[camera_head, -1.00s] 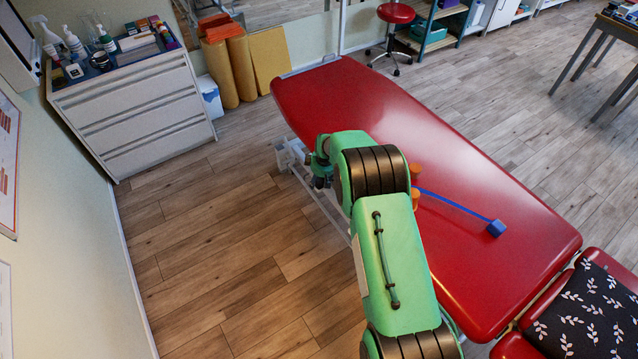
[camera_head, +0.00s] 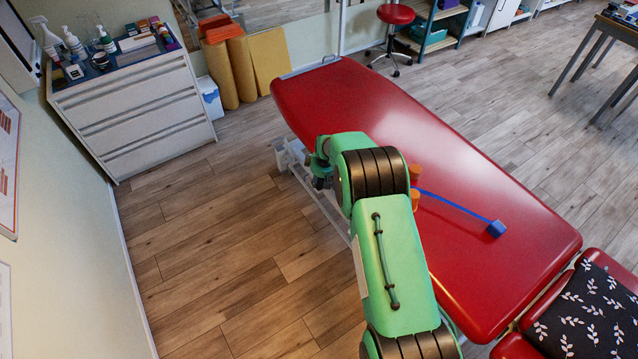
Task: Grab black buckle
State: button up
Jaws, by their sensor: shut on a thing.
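My gripper (camera_head: 320,182) shows small and dark at the end of my green arm, at the left long edge of the red treatment table (camera_head: 330,95). It points down beside the table's edge. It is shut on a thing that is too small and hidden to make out. I cannot pick out a black buckle anywhere in view. My wrist and arm cover part of the table's edge and whatever lies behind them.
A blue strap (camera_head: 455,205) with a blue block (camera_head: 496,229) at its end lies on the table. Orange pieces (camera_head: 415,172) stand beside my arm. A white drawer cabinet (camera_head: 140,105) stands at the left. The wooden floor (camera_head: 230,250) between is clear.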

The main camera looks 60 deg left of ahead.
aim_at(320, 181)
jog(key=shift+r, duration=0.1)
jog(key=shift+r, duration=0.5)
jog(key=shift+p+v, duration=0.45)
jog(key=shift+v, duration=0.8)
jog(key=s+d+p, duration=0.1)
jog(key=s+d, duration=0.2)
jog(key=d, duration=0.4)
jog(key=s+d+r, duration=0.1)
jog(key=s+d, duration=0.2)
jog(key=d, duration=0.3)
jog(key=shift+s+d+r+p, duration=0.15)
jog(key=shift+s+d+p, duration=0.2)
jog(key=shift+d, duration=0.05)
jog(key=shift+r, duration=0.15)
